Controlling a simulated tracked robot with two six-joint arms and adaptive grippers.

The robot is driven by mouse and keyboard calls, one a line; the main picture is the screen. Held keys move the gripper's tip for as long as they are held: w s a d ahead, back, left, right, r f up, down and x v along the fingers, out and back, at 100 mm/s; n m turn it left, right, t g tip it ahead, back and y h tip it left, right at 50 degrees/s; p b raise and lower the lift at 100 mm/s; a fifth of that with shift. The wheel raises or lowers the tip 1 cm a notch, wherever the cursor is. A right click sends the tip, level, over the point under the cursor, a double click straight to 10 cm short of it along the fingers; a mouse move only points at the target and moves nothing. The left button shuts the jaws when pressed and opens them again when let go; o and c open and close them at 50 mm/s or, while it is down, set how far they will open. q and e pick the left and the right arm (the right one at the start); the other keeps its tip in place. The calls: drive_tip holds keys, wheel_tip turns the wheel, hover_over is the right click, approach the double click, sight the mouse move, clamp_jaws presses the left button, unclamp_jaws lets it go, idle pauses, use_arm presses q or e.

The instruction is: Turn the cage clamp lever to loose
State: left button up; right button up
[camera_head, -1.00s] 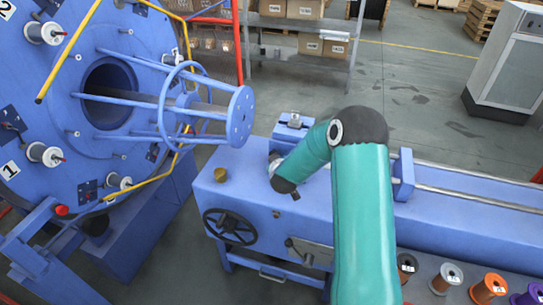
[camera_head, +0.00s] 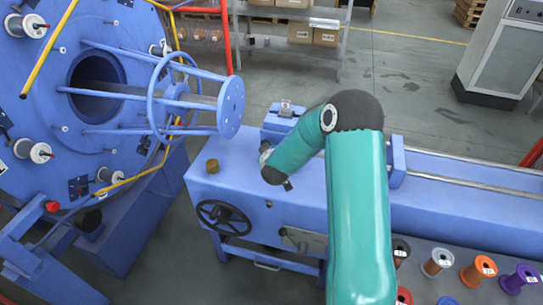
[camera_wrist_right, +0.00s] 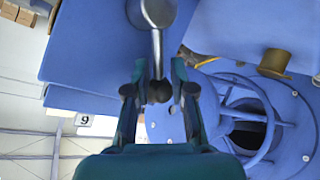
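The lever (camera_wrist_right: 157,45) is a grey metal rod at the top middle of the right wrist view. It has a round, bright hub at its top and a dark ball knob (camera_wrist_right: 159,91) at its lower end. My right gripper (camera_wrist_right: 159,76) is open, with one finger on each side of the knob. Small gaps show between the fingers and the lever. In the head view my green right arm reaches over the blue machine bed (camera_head: 215,178), and the fingers are hidden behind its wrist. A pale metal part (camera_head: 265,150) shows beside that wrist. My left gripper is out of view.
The blue cage disc (camera_head: 231,107) stands farther left. Several spools, including an orange one (camera_head: 478,271), stand at lower right. Open floor (camera_head: 410,80) lies behind the bed.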

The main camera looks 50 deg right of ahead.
drive_tip(key=v, duration=1)
drive_tip(key=shift+a, duration=0.1)
